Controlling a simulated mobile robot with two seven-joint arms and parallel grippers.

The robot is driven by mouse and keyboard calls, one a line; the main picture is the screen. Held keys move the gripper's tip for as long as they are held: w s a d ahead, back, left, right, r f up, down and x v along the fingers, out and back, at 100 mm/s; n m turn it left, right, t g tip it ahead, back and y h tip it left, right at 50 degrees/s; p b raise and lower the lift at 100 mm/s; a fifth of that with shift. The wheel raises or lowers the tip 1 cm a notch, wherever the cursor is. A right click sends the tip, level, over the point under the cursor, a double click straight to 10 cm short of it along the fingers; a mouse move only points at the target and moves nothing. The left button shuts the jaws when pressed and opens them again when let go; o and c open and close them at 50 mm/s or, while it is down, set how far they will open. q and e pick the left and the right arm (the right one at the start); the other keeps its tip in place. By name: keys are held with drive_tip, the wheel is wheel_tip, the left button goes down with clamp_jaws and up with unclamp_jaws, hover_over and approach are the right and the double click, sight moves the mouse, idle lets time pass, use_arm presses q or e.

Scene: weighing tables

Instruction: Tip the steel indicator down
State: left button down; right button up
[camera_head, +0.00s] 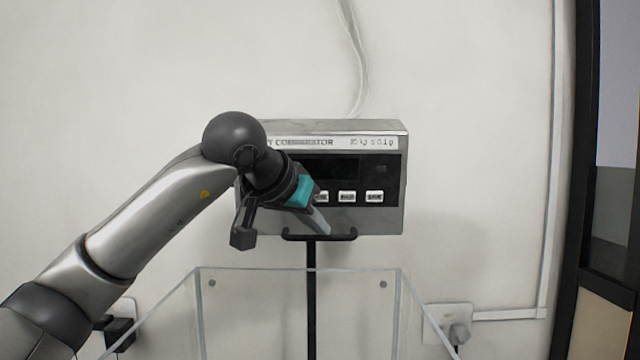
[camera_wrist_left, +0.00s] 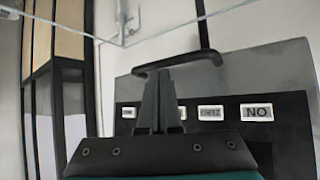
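The steel indicator (camera_head: 385,220) is a silver box with a black front panel, a dark display and white buttons. It stands upright against a black stand bracket (camera_head: 345,237) with upturned ends. My left gripper (camera_head: 321,226) is in front of the indicator's lower middle, pointing down and right, and hides part of its left side. In the left wrist view, the gripper's fingers (camera_wrist_left: 158,95) are together, with their tips close to the bracket bar (camera_wrist_left: 185,60). The indicator's face (camera_wrist_left: 290,75) appears upside down there. Whether the fingertips touch the indicator or bracket is unclear. My right gripper is out of view.
A clear glass enclosure (camera_head: 300,272) stands below the indicator, around the black post (camera_head: 311,290). A cable (camera_head: 357,60) runs up the white wall behind. A wall socket (camera_head: 450,318) is at the lower right, and a dark door frame (camera_head: 580,180) is at far right.

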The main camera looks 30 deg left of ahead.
use_arm(q)
drive_tip(key=s+d+r+p, duration=0.2)
drive_tip(key=s+r+p, duration=0.1)
drive_tip(key=s+r, duration=0.1)
drive_tip(key=shift+s+r+p, duration=0.2)
drive_tip(key=shift+r+p, duration=0.15)
drive_tip(key=shift+r, duration=0.2)
idle(0.5)
